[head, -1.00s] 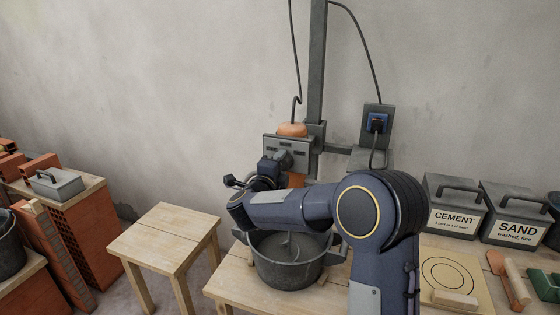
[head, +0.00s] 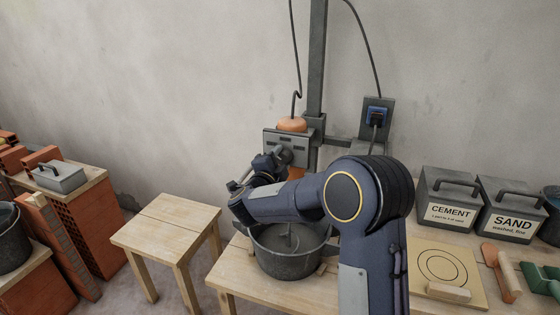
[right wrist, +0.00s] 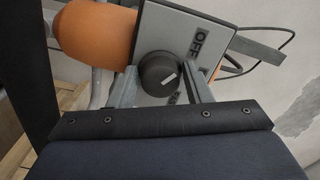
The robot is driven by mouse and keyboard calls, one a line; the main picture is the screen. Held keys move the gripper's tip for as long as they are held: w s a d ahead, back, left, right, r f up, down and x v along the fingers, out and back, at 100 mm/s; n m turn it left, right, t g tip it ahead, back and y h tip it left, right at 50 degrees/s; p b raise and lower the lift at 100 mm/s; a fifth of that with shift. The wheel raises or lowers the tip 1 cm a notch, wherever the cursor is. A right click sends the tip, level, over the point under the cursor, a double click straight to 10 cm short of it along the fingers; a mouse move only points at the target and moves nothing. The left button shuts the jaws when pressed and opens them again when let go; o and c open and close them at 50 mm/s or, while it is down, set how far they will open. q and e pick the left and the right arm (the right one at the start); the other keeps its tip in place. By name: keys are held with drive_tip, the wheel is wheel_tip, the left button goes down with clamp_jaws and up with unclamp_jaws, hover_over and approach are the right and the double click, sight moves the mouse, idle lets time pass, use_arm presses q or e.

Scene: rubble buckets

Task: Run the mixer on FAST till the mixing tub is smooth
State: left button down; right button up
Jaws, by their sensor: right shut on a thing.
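The mixer (head: 292,125), with an orange body and a grey switch panel, hangs on a post above the bench. Its black round knob (right wrist: 158,72) has a white mark and sits on the panel (right wrist: 185,25), which reads OFF; other lettering is partly hidden. I cannot tell which setting the mark points to. My right gripper (right wrist: 163,88) is shut on the knob, one finger on each side; in the head view it is in front of the panel. The mixing tub (head: 288,266) is dark grey, with a stirrer down in it. How smooth its contents are is unclear. My left gripper is not in view.
A cement box (head: 447,206) and a sand box (head: 509,218) stand at the right on the bench, near a board with circles (head: 470,262) and hand tools. A wooden stool (head: 165,225) is left of the bench.

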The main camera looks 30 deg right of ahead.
drive_tip(key=o, duration=0.8)
drive_tip(key=v, duration=0.8)
